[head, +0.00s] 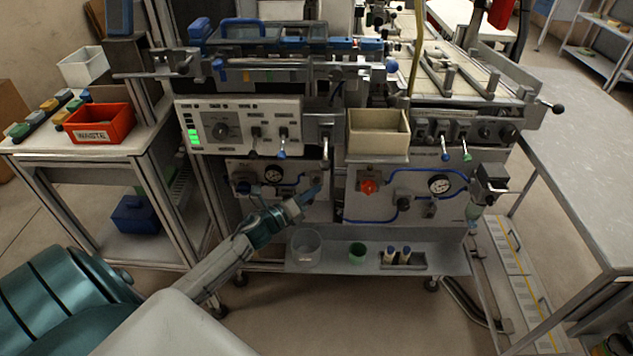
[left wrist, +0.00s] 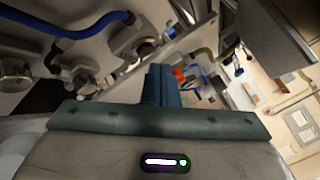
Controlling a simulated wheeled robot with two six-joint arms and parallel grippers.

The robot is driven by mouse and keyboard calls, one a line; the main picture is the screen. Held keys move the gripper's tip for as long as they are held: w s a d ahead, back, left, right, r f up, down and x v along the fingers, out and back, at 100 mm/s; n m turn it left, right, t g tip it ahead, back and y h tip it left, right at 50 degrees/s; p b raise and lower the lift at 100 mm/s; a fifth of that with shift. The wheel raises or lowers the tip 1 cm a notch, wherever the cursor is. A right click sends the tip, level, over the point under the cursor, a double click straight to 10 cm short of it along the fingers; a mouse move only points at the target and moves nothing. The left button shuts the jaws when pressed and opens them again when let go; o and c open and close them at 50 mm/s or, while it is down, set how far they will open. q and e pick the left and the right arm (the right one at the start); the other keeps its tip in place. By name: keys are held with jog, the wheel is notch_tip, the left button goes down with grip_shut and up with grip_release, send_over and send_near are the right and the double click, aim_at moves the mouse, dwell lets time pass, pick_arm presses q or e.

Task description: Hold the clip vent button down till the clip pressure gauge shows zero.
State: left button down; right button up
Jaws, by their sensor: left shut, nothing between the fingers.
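My left gripper (head: 312,193) reaches in from the lower left, in front of the lower left panel (head: 235,172). Its fingers are shut and empty; they also show in the left wrist view (left wrist: 160,82), end-on near metal fittings (left wrist: 135,42). A round gauge (head: 274,174) with a white face sits on this panel, left of and above the fingertips. A second gauge (head: 439,184) is on the panel to the right. The needles and labels are too small to read, so I cannot tell which is the clip gauge. I cannot make out the vent button or whether the fingertips touch anything. My right gripper is out of view.
A red knob (head: 369,187) and blue hoses are right of my gripper. A beige bin (head: 378,134) and a control box (head: 238,125) with levers are above. A shelf (head: 330,262) below holds cups. A red bin (head: 99,123) stands on the left table.

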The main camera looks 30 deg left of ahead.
pick_arm(q)
jog(key=shift+w, duration=0.1)
dwell(0.7)
jog(key=shift+w+a, duration=0.2)
jog(key=shift+w, duration=0.1)
jog(key=shift+w+a, duration=0.2)
jog(key=shift+w, duration=0.1)
dwell(0.7)
jog(key=shift+s, duration=0.1)
dwell(2.7)
jog(key=shift+s+d, duration=0.4)
jog(key=shift+s, duration=0.2)
jog(key=shift+s+d+b, duration=0.3)
jog(key=shift+s+d, duration=0.15)
jog(key=shift+s, duration=0.25)
jog(key=shift+s+d+b, duration=0.25)
jog(key=shift+s+d, duration=0.2)
jog(key=shift+s, duration=0.3)
jog(key=shift+s+d+b, duration=0.3)
jog(key=shift+s+d, duration=0.15)
jog(key=shift+s, duration=0.25)
